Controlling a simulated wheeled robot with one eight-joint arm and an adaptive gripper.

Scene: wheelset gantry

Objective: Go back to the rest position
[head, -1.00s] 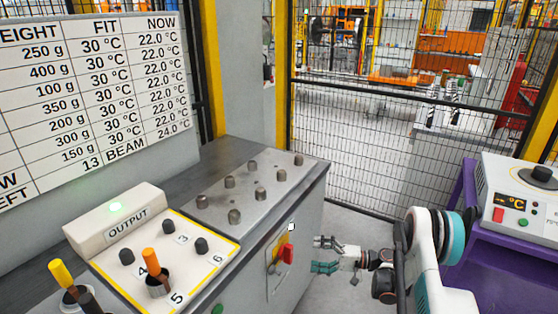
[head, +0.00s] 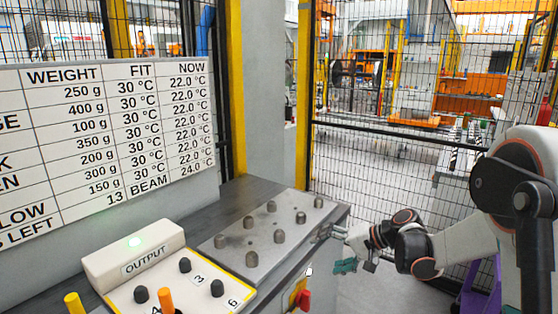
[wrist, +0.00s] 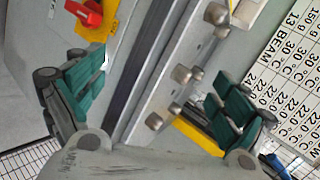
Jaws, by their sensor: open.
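My gripper (head: 340,250) is at the right end of the grey cabinet in the head view, beside the plate with several grey pegs (head: 262,232). In the wrist view its two green-padded fingers (wrist: 155,100) are spread wide with nothing between them. Behind the fingers in that view are the cabinet edge, several of the pegs (wrist: 186,74) and a red rotary switch (wrist: 84,12) on a yellow plate. I cannot tell from these views how far the fingertips are from the cabinet.
An output box (head: 135,254) with a lit green lamp, dark pegs and orange and yellow handles stands on the cabinet at front left. A weight and temperature board (head: 110,140) hangs behind it. A mesh fence (head: 390,160) closes the back. A purple stand (head: 482,290) is at right.

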